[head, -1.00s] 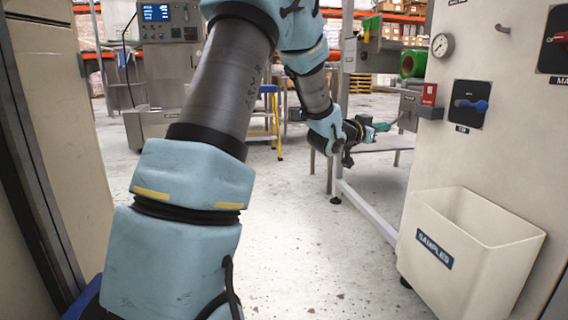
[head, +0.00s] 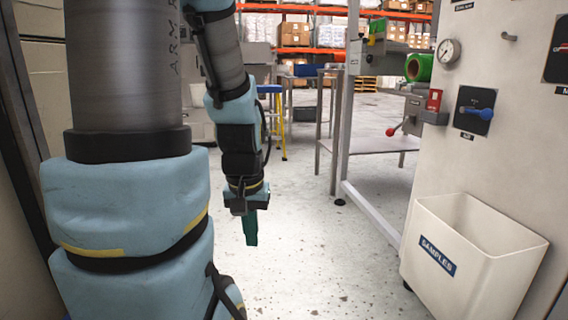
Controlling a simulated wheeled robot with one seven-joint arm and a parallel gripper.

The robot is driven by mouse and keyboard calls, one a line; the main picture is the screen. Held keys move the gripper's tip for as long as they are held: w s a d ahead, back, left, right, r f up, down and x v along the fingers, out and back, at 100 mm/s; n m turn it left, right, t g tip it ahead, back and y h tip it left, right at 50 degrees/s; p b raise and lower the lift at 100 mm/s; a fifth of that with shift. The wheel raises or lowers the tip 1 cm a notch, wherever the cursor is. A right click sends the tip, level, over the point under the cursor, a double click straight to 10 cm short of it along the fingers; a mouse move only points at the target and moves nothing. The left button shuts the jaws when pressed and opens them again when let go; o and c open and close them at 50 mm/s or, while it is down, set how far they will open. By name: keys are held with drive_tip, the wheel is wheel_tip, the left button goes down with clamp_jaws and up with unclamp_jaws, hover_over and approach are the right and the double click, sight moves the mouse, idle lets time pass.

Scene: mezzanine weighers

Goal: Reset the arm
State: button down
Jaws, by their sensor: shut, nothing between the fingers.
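My arm fills the left of the head view, its thick blue and grey links in front. My gripper (head: 251,228) hangs at the middle, pointing straight down over open floor. Its green fingers are together with nothing between them. It is apart from the machine on the right and from the table. My arm hides part of what stands behind it on the left.
At right is a cream cabinet with a gauge (head: 449,51), a blue-handled switch (head: 475,112) and a white samples bin (head: 470,262). A red-knobbed lever (head: 392,131) sits by a metal table (head: 372,146). The speckled floor (head: 320,260) between is clear.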

wheel_tip(320, 180, up, 36)
drive_tip(key=p, duration=3.4)
drive_tip(key=shift+f, duration=0.2)
drive_tip(key=shift+d, duration=0.15)
